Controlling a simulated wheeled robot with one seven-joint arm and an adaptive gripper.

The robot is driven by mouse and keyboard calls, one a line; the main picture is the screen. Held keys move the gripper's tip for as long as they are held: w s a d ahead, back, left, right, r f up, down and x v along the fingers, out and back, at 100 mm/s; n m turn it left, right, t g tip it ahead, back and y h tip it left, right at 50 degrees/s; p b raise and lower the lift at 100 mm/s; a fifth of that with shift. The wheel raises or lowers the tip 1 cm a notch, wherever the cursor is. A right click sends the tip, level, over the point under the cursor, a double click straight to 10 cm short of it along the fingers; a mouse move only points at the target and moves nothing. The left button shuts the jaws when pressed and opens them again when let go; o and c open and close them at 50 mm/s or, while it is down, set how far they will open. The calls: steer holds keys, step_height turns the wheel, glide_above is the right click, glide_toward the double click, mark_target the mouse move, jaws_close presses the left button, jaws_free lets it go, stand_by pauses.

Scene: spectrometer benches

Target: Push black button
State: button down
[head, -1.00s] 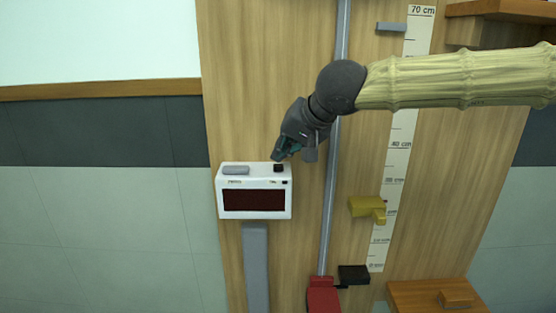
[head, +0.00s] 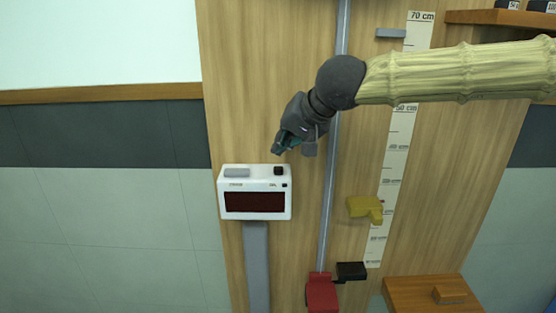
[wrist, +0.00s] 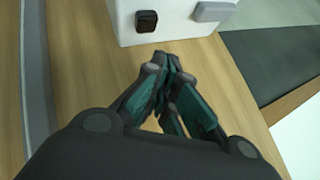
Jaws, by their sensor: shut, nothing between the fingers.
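The black button (head: 278,171) sits on the top right of a white box (head: 230,213) with a dark display. In the wrist view the black button (wrist: 146,21) is on the white box (wrist: 178,31), beyond the fingertips. My gripper (head: 277,152) is shut and empty. In the head view it is above the button, with a small gap between fingertips and button. In the wrist view my gripper (wrist: 165,57) has its fingertips together, just short of the box's edge.
A grey bar button (head: 237,173) lies on the box's top left. A metal rail (head: 333,150) and a ruler strip (head: 392,165) run up the wooden board (head: 270,50). A yellow bracket (head: 362,207), a black block (head: 351,271) and a red block (head: 321,295) are lower right.

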mark_target(282, 167)
step_height(282, 167, up, 2)
steer(key=shift+r+p, duration=0.1)
steer(key=shift+p, duration=0.85)
steer(key=shift+r, duration=0.85)
